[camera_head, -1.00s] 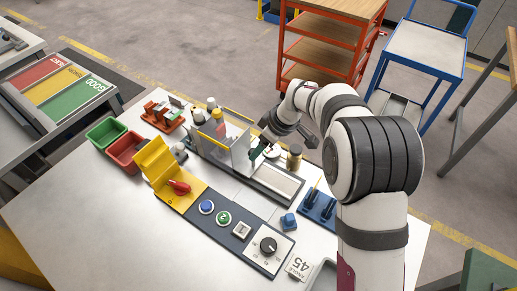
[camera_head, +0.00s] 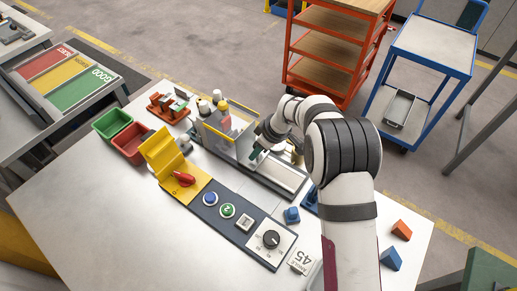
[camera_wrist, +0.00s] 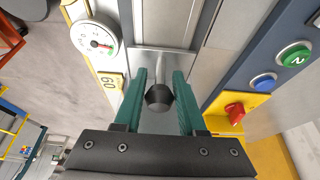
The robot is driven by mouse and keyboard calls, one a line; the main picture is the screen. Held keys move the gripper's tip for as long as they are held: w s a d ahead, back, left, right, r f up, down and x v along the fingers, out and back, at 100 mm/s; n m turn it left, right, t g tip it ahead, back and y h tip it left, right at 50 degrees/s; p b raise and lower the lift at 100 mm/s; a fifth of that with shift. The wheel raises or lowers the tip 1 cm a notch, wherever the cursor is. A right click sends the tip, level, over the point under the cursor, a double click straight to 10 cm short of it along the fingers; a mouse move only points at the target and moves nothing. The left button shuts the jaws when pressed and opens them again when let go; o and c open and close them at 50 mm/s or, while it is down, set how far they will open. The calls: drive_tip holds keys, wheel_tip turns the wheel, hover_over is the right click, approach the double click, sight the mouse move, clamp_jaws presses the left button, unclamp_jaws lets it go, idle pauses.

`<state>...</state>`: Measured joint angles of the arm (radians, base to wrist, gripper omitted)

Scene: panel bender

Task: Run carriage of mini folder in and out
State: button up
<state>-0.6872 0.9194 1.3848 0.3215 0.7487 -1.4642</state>
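The mini folder (camera_head: 258,172) stands on the steel table with its long bed and a clear guard (camera_head: 222,140). The knob sits on a grey stem in front of the carriage plate (camera_wrist: 165,62). My arm hides part of the bed in the head view.
The control panel (camera_head: 240,223) with buttons, a dial and a red switch (camera_head: 184,179) lies in front of the folder. A round gauge (camera_wrist: 97,42) is close to the gripper's left in the wrist view. Red (camera_head: 131,145) and green (camera_head: 112,123) bins stand at left.

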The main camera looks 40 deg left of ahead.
clamp_jaws()
idle(0.9)
